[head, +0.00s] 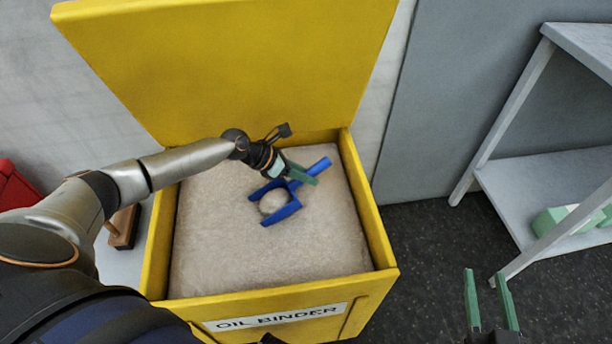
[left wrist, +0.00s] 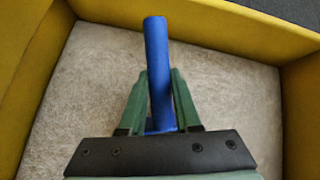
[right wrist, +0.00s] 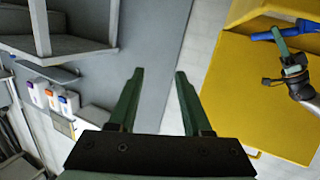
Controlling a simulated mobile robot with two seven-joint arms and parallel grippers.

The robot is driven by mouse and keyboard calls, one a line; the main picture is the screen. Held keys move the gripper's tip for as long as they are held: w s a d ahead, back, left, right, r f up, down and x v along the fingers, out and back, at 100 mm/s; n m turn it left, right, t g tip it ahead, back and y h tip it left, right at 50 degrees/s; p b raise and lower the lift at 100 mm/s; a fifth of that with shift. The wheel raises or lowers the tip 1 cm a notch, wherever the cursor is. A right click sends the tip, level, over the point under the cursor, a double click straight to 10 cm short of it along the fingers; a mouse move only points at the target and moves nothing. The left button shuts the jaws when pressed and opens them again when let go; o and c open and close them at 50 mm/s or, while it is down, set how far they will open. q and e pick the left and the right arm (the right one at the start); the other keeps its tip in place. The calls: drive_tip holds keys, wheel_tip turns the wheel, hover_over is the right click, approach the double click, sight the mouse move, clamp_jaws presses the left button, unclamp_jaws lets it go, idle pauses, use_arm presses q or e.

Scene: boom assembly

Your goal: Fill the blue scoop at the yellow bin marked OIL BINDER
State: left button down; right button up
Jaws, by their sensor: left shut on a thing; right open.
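The yellow bin (head: 382,276) stands with its lid (head: 240,60) raised and the label OIL BINDER (head: 280,317) on its front. Pale granular binder (head: 230,255) fills it nearly to the rim. My left gripper (head: 303,173) is shut on the handle of the blue scoop (head: 282,215), over the binder inside the bin. A rounded heap of binder (head: 273,201) shows in the scoop's pan. The left wrist view shows the blue handle (left wrist: 157,65) between the green fingers; the pan is mostly hidden there. My right gripper (head: 490,288) is open and empty, right of the bin.
A grey shelf (head: 540,185) stands at the right, with a pale green item (head: 560,217) on its lower board. A red object (head: 14,188) is at the far left. The right wrist view shows small bottles (right wrist: 52,98) at the left. Dark floor lies between bin and shelf.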

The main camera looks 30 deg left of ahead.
sight(312, 170)
use_arm(q)
wheel_tip(312, 170, up, 3)
drive_tip(key=shift+r+p, duration=0.1)
drive_tip(key=shift+p, duration=0.45)
wheel_tip(312, 170, up, 2)
drive_tip(key=p, duration=0.3)
drive_tip(key=shift+r, duration=0.15)
use_arm(e)
drive_tip(key=s+f+m+g+h, duration=0.1)
drive_tip(key=s+f+g, duration=0.3)
drive_tip(key=f, duration=0.2)
drive_tip(key=s+f+m+g, duration=0.1)
drive_tip(key=s+f+g, duration=0.2)
drive_tip(key=f, duration=0.4)
use_arm(q)
wheel_tip(312, 170, up, 5)
drive_tip(key=p, duration=0.7)
drive_tip(key=shift+r, duration=0.15)
drive_tip(key=shift+r+p, duration=2.45)
drive_tip(key=shift+p, duration=0.7)
use_arm(e)
wheel_tip(312, 170, up, 8)
drive_tip(key=s+d+h, duration=0.1)
drive_tip(key=s+d, duration=0.1)
drive_tip(key=shift+r, duration=0.25)
drive_tip(key=shift+d, duration=0.1)
